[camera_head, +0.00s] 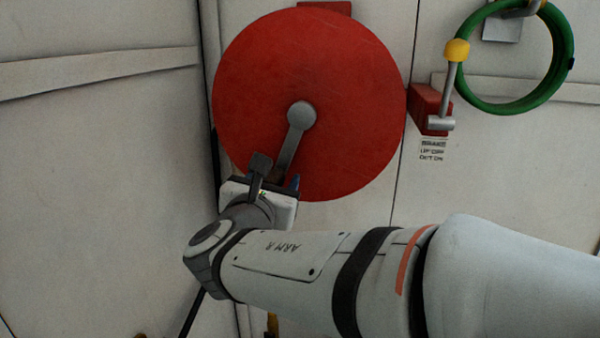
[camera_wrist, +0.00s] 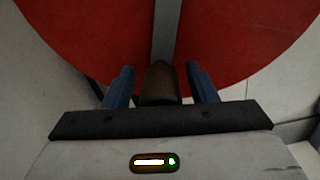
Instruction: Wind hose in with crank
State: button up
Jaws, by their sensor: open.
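A large red hose reel disc (camera_head: 350,90) is mounted on the white wall. A grey crank arm (camera_head: 294,140) runs from its hub down and slightly left. In the wrist view, the dark brown crank handle (camera_wrist: 160,84) sits between the two blue fingers of my gripper (camera_wrist: 161,86). Gaps show on both sides, so the fingers are open around the handle and appear not to touch it. In the head view, my gripper (camera_head: 277,178) is at the lower left edge of the disc and partly hides the handle. No hose on the reel is visible.
A red brake box (camera_head: 427,108) with a yellow-knobbed lever (camera_head: 449,85) and a label (camera_head: 433,150) is right of the disc. A green hose ring (camera_head: 463,75) hangs at upper right. A wall corner stands close on the left.

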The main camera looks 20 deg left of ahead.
jog(key=shift+w, duration=0.3)
grip_shut()
dwell(0.5)
